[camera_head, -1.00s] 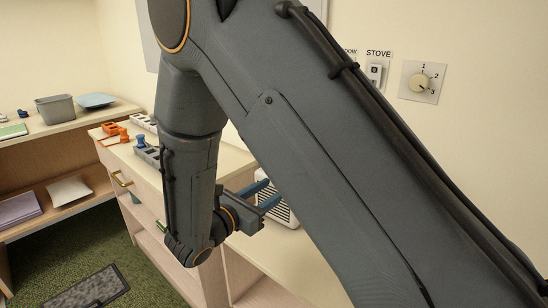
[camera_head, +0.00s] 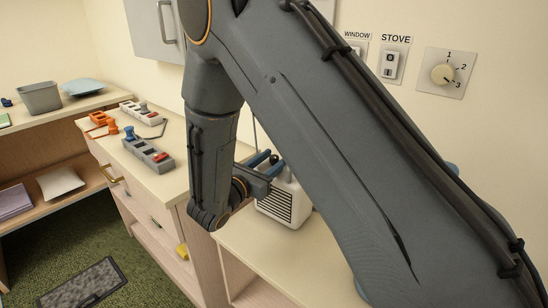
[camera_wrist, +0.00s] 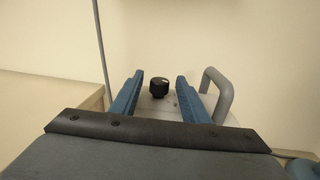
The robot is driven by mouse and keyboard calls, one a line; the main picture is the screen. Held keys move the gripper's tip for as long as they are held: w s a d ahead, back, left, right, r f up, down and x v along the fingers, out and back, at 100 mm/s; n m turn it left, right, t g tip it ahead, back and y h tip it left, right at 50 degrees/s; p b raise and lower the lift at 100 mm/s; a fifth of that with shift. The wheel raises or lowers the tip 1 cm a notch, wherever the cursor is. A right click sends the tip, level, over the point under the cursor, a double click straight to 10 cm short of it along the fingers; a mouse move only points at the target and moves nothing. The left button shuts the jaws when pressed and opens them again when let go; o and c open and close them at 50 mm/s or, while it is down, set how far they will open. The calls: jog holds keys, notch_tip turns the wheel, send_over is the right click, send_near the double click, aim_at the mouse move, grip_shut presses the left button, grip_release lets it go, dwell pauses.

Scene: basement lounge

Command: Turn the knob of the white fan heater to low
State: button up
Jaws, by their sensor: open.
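The white fan heater (camera_head: 286,202) stands on the lower shelf top beside the drawer cabinet, its dark slatted grille facing out. My arm hides part of it in the head view. In the wrist view its pale top (camera_wrist: 160,106) carries a black knob (camera_wrist: 158,88) with a light mark, and a grey handle stands to the right. My gripper (camera_head: 269,163) is open above the heater. In the wrist view the blue fingers (camera_wrist: 158,85) stand on either side of the knob, apart from it, with nothing between them in contact.
A wall dial (camera_head: 443,74) marked 1, 2, 3 and a switch labelled STOVE (camera_head: 390,64) are on the wall. The cabinet top (camera_head: 165,184) holds power strips with plugs. A grey bin (camera_head: 40,99) stands at the far left. A thin grey rod rises left of the heater in the wrist view.

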jog(key=shift+w+d, duration=0.3)
jog(key=shift+w, duration=0.05)
jog(key=shift+c, duration=0.3)
grip_shut()
jog(key=shift+d+n+t+y, duration=0.1)
jog(key=shift+n+t+y, duration=1.1)
jog(key=shift+n+y, duration=0.6)
jog(key=shift+n+t+y+b, duration=0.4)
jog(key=shift+n+y+b, duration=0.1)
jog(key=shift+y, duration=0.7)
